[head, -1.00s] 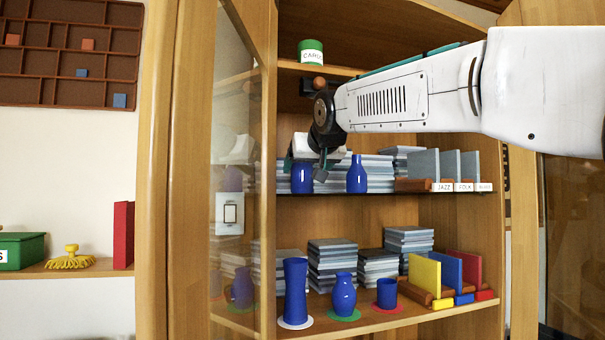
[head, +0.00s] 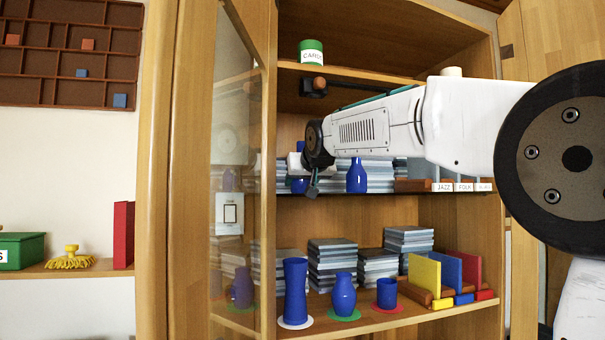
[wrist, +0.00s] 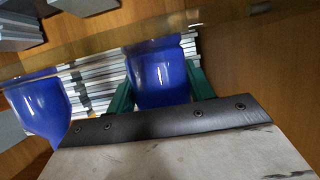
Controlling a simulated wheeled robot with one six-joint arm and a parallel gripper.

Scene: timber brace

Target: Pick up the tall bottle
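The tall blue bottle (head: 300,186) stands at the left end of the middle cabinet shelf; my wrist hides its middle, and a bit of blue shows above it. My gripper (head: 311,190) is at this bottle. In the wrist view, the green fingers (wrist: 160,95) lie on either side of a blue body (wrist: 160,75). Whether they press on it or stand slightly clear is not plain. A shorter blue bottle (head: 356,176) stands to the right on the same shelf; it also shows at the left of the wrist view (wrist: 38,105).
Grey stacks (head: 378,174) stand behind the bottles. The open glass door (head: 230,225) is close on the left. The lower shelf holds a tall blue vase (head: 296,290), a blue vase (head: 343,293) and a blue cup (head: 387,292). A green-and-white can (head: 311,52) sits above.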

